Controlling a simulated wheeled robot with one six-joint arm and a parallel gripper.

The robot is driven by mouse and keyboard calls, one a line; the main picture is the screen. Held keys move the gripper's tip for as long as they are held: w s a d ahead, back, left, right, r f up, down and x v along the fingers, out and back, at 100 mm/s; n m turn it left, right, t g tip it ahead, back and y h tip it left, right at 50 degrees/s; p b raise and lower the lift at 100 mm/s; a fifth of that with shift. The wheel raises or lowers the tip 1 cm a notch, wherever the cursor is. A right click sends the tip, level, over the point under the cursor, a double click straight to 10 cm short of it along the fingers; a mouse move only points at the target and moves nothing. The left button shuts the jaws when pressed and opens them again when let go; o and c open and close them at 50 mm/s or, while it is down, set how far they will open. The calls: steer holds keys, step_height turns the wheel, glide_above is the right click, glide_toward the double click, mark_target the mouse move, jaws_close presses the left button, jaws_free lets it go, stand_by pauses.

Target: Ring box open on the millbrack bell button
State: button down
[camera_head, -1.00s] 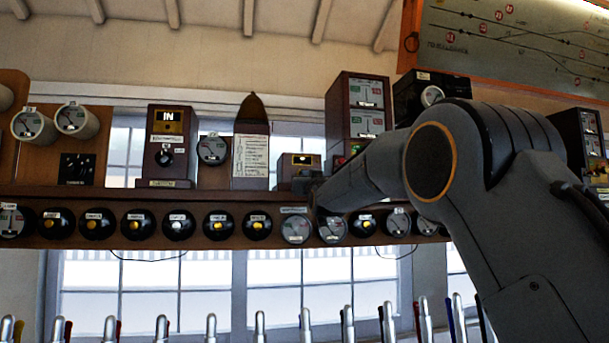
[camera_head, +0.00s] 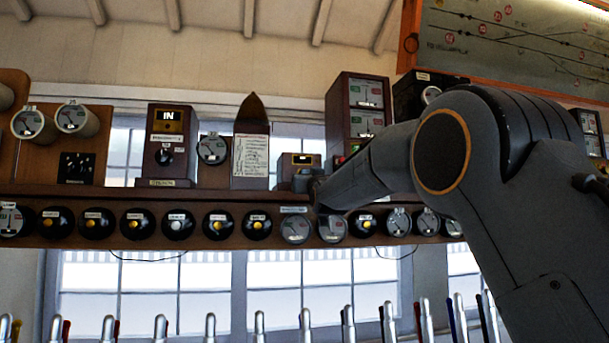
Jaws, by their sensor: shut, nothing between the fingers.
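Any button at the gripper is hidden or too small to see. Labels are too small to read, so I cannot tell which piece is the millbrack bell button. A taller wooden instrument (camera_head: 172,140) with a yellow "IN" window and a black knob stands farther left.
The wooden shelf (camera_head: 270,193) carries several instruments. Round black units (camera_head: 178,224) and grey dials (camera_head: 296,228) line its front. A tall two-dial cabinet (camera_head: 340,110) stands right of the gripper, partly behind my arm. Several lever tops (camera_head: 260,325) rise along the bottom.

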steer(key=shift+s+b, duration=0.25)
steer(key=shift+b, duration=0.4)
steer(key=shift+w, duration=0.25)
stand_by(3.0)
steer(key=shift+w+a, duration=0.15)
steer(key=shift+w, duration=0.35)
steer(key=shift+s, duration=0.1)
steer(key=shift+s+d+b, duration=0.2)
steer(key=shift+s+b, duration=0.25)
steer(key=shift+s, duration=0.2)
